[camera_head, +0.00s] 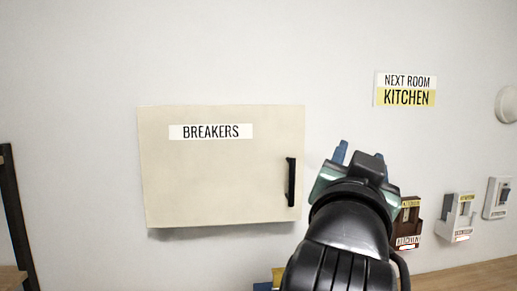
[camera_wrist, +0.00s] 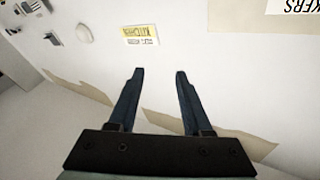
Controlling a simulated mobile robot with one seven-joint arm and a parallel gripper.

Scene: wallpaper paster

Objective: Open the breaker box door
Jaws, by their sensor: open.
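The breaker box (camera_head: 215,175) is a beige box on the wall with a "BREAKERS" label (camera_head: 211,131) near its top. Its door looks shut. A black vertical handle (camera_head: 291,181) is on the door's right side. My gripper (camera_head: 361,158) is just right of the box and handle in the head view, apart from the handle. In the wrist view my gripper (camera_wrist: 160,72) has its two blue fingers spread with nothing between them. The box's corner with part of the label (camera_wrist: 291,6) shows upside down at the wrist view's top right. The handle is not visible there.
A "NEXT ROOM KITCHEN" sign (camera_head: 405,90) is on the wall at upper right. Several small wall units, including a brown one (camera_head: 409,222) and a white switch (camera_head: 496,197), are right of my arm. A dark frame (camera_head: 15,215) stands at far left. The wall above the box is bare.

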